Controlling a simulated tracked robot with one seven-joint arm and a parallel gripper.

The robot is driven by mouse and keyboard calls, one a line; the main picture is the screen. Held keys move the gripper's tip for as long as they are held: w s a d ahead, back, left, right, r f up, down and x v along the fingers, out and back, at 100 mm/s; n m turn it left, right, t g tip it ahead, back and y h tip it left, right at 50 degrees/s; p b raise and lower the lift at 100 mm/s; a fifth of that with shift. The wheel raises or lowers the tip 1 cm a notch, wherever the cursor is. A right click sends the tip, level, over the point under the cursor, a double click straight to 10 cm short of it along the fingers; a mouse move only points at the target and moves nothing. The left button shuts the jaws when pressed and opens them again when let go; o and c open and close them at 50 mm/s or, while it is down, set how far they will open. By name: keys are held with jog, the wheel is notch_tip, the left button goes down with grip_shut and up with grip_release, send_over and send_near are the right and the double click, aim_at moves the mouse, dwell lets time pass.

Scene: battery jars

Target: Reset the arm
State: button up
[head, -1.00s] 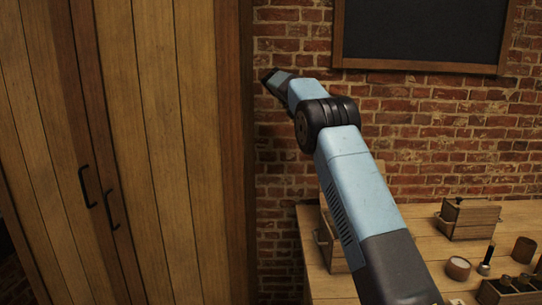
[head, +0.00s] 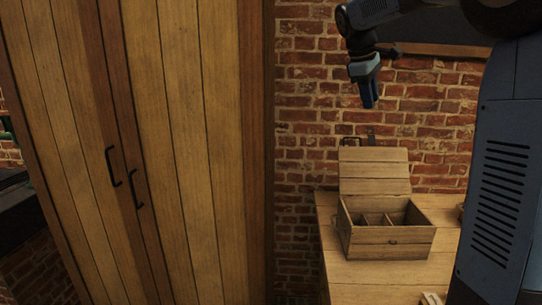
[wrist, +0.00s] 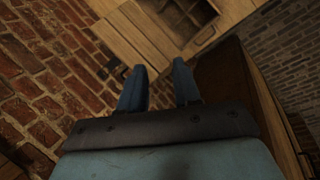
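My gripper (head: 369,94) hangs pointing down at the upper right of the head view, in front of the brick wall and well above the wooden box. In the wrist view its two blue fingers (wrist: 158,68) stand apart with nothing between them, so it is open and empty. My arm fills the right side of the head view and hides part of the table.
A wooden box (head: 385,246) with inner compartments and its lid raised stands on the wooden table (head: 370,276). A tall wooden cabinet (head: 190,150) with black handles is at left. A dark board (head: 440,48) hangs on the brick wall (head: 305,100).

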jog(key=s+a+f+m+t+y, duration=0.1)
jog(key=s+f+m, duration=0.2)
jog(key=s, duration=0.7)
jog(key=s+a+f+m+t+y, duration=0.1)
jog(key=s+f+m, duration=0.2)
jog(key=s+f, duration=0.4)
jog(key=s+a+f+m+t+y, duration=0.1)
jog(key=s+f, duration=0.4)
jog(key=s, duration=1)
jog(key=m+y, duration=0.1)
jog(key=m, duration=0.1)
jog(key=shift+s+a+f+m, duration=0.15)
jog(key=shift+a+f+m, duration=0.15)
jog(key=shift+m, duration=0.1)
